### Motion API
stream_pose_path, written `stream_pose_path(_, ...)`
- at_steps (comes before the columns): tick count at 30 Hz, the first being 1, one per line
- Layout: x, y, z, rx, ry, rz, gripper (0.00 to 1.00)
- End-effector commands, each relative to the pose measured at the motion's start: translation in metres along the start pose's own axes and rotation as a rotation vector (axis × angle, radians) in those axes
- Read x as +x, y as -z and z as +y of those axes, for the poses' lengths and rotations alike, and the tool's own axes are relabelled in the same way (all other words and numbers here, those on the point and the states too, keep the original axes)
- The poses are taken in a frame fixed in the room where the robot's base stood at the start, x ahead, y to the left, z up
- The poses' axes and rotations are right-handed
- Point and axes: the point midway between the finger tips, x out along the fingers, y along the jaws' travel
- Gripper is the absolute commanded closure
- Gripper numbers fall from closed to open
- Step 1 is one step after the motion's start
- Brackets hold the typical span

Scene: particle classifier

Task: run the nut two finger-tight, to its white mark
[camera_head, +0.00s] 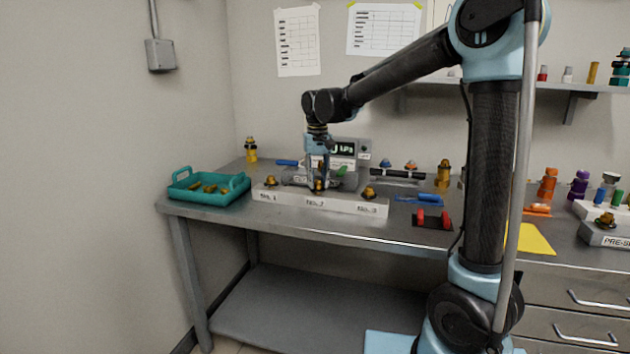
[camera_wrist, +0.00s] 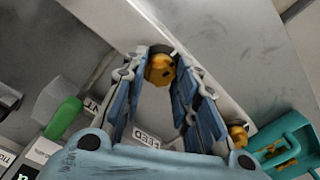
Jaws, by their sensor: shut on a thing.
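A pale block (camera_head: 285,199) with three labelled stations stands near the bench's front edge. Nut two (camera_head: 318,186), brass-coloured, is at the middle station, partly hidden by my fingers. My gripper (camera_head: 319,181) points down over it. In the wrist view, nut two (camera_wrist: 160,70) sits between the tips of my gripper (camera_wrist: 161,58), which is shut on it. Its white mark cannot be made out in either view. The left station's nut (camera_head: 270,181) and the right station's nut (camera_head: 369,192) stand apart from my fingers.
A teal tray (camera_head: 241,186) with several brass pieces is left of the block. A device with a lit display (camera_head: 345,149) stands close behind it. A red-and-black holder (camera_head: 433,221) and a blue item (camera_head: 418,200) lie to the right. Bare bench lies in front of the block.

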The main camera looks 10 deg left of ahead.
Motion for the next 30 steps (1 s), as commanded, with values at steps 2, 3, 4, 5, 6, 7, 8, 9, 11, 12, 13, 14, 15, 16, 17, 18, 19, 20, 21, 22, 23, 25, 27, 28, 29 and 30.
stream_pose_path(2, -0.001, 0.002, 0.003, 0.008, -0.005, 0.004, 0.96)
stream_pose_path(3, -0.001, 0.002, 0.003, 0.009, -0.005, 0.004, 0.96)
stream_pose_path(4, -0.001, 0.002, 0.003, 0.009, -0.005, 0.003, 0.96)
stream_pose_path(5, -0.001, 0.002, 0.003, 0.009, -0.005, 0.003, 0.96)
stream_pose_path(6, -0.001, 0.002, 0.003, 0.009, -0.005, 0.003, 0.96)
stream_pose_path(7, -0.001, 0.002, 0.003, 0.009, -0.005, 0.003, 0.96)
stream_pose_path(8, -0.001, 0.002, 0.003, 0.009, -0.005, 0.003, 0.96)
stream_pose_path(9, -0.001, 0.002, 0.003, 0.009, -0.005, 0.003, 0.96)
stream_pose_path(11, -0.001, 0.002, 0.003, 0.008, -0.005, 0.003, 0.96)
stream_pose_path(12, -0.001, 0.002, 0.003, 0.008, -0.005, 0.003, 0.96)
stream_pose_path(13, -0.001, 0.002, 0.003, 0.008, -0.005, 0.003, 0.66)
stream_pose_path(14, -0.001, 0.002, 0.003, 0.008, -0.004, 0.002, 0.59)
stream_pose_path(15, -0.001, 0.001, 0.002, 0.007, -0.004, 0.002, 0.52)
stream_pose_path(16, -0.001, 0.001, 0.002, 0.007, -0.004, 0.002, 0.52)
stream_pose_path(17, -0.001, 0.001, 0.002, 0.007, -0.003, 0.002, 0.52)
stream_pose_path(18, -0.001, 0.001, 0.001, 0.006, -0.003, 0.001, 0.52)
stream_pose_path(19, -0.001, 0.001, 0.001, 0.006, -0.003, 0.001, 0.52)
stream_pose_path(20, 0.000, 0.001, 0.001, 0.006, -0.003, 0.001, 0.52)
stream_pose_path(21, 0.000, 0.001, 0.001, 0.006, -0.002, 0.001, 0.52)
stream_pose_path(22, 0.000, 0.000, 0.001, 0.005, -0.002, 0.001, 0.52)
stream_pose_path(23, 0.000, 0.000, 0.001, 0.005, -0.002, 0.001, 0.52)
stream_pose_path(25, -0.001, 0.000, 0.000, 0.005, -0.002, 0.000, 0.52)
stream_pose_path(27, -0.003, 0.000, 0.000, 0.005, -0.001, 0.000, 0.52)
stream_pose_path(28, -0.005, 0.000, 0.000, 0.005, -0.001, 0.000, 0.52)
stream_pose_path(29, -0.007, 0.000, 0.000, 0.005, -0.001, 0.000, 0.52)
stream_pose_path(30, -0.011, 0.000, 0.000, 0.005, -0.001, 0.000, 0.52)
